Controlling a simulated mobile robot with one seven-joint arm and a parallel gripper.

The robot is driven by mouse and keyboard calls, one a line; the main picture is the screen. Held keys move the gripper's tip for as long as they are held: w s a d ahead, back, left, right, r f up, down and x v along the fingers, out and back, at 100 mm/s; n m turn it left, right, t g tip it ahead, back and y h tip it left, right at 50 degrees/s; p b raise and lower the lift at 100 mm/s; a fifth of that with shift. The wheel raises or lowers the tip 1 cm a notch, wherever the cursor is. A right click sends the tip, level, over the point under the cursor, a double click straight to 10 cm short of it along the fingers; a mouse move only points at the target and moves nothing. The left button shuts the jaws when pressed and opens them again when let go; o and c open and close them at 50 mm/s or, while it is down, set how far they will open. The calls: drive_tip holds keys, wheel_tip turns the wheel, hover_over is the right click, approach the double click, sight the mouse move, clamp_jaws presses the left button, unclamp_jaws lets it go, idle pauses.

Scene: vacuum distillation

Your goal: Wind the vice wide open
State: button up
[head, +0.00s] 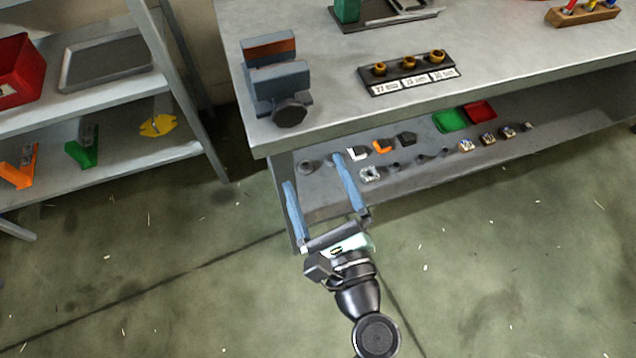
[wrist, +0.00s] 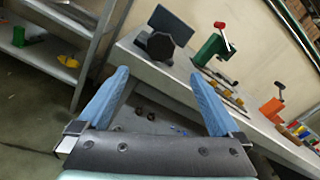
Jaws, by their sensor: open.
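The vice (head: 274,72) is a blue-grey block with a brown strip near its top, standing at the near left corner of the bench top. Its dark octagonal knob (head: 290,112) faces the front edge; in the wrist view the knob (wrist: 160,45) sits ahead, with the vice body (wrist: 171,22) behind it. How far its jaws stand apart I cannot tell. My gripper (head: 312,170) has two long blue fingers spread wide, empty, in front of the bench and lower than its top, apart from the knob. It also shows in the wrist view (wrist: 162,85).
A shelf under the bench top (head: 420,185) holds several small parts. On the bench top (head: 330,110) a black stand with brass rings (head: 408,72) is right of the vice. A grey rack (head: 185,150) stands left. Open floor (head: 180,290) lies in front.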

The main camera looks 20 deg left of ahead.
drive_tip(key=shift+s+d, duration=0.2)
drive_tip(key=shift+s, duration=0.15)
idle(0.4)
drive_tip(key=v, duration=1.3)
drive_tip(key=shift+b, duration=0.3)
